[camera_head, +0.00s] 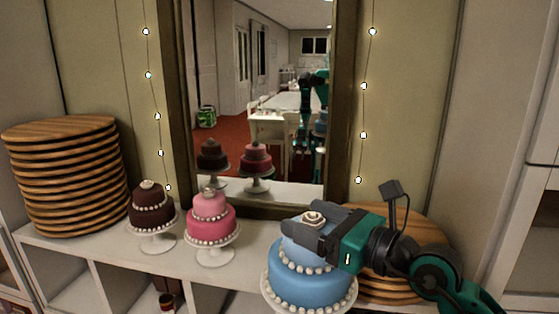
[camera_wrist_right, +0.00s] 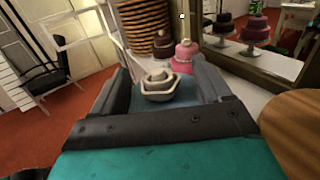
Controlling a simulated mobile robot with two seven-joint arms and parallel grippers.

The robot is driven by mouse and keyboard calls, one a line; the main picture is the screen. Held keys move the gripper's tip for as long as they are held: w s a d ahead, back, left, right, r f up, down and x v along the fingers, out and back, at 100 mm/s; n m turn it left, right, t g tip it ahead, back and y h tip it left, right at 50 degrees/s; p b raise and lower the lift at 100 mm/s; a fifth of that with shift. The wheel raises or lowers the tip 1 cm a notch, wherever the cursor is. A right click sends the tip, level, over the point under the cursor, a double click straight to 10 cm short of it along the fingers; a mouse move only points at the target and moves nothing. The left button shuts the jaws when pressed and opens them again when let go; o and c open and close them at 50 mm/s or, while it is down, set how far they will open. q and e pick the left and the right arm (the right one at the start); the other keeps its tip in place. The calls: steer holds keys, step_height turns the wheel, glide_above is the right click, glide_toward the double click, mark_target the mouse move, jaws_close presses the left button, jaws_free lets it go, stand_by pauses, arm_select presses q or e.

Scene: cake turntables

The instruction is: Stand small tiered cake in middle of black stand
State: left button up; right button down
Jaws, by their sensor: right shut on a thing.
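A two-tier blue cake (camera_head: 308,283) with white pearl borders and a white rosette on top stands at the front right of the white shelf. Its base is partly cut off by the lower edge of the head view. My right gripper (camera_head: 306,232) is shut around its upper tier. In the right wrist view the rosette top of the blue cake (camera_wrist_right: 160,86) sits between my two fingers (camera_wrist_right: 162,78). No black stand can be made out; what is under the blue cake is mostly hidden. My left gripper is not in view.
A pink tiered cake (camera_head: 210,220) and a dark brown tiered cake (camera_head: 152,207) stand on white pedestals to the left. A stack of round wooden boards (camera_head: 62,180) is at far left. More wooden boards (camera_head: 425,230) lie behind my right arm. A framed mirror (camera_head: 260,110) stands behind.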

steer(key=s+d+f+m+t+h, duration=0.2)
steer(key=s+d+f, duration=0.2)
steer(key=d, duration=0.3)
steer(key=s+d+f+m+t+h, duration=0.2)
steer(key=s+d+f+h, duration=0.1)
steer(key=s+d+f, duration=0.2)
steer(key=shift+s+d+f, duration=0.3)
steer(key=shift+d+f, duration=0.2)
steer(key=shift+d, duration=0.5)
steer(key=shift+w, duration=0.1)
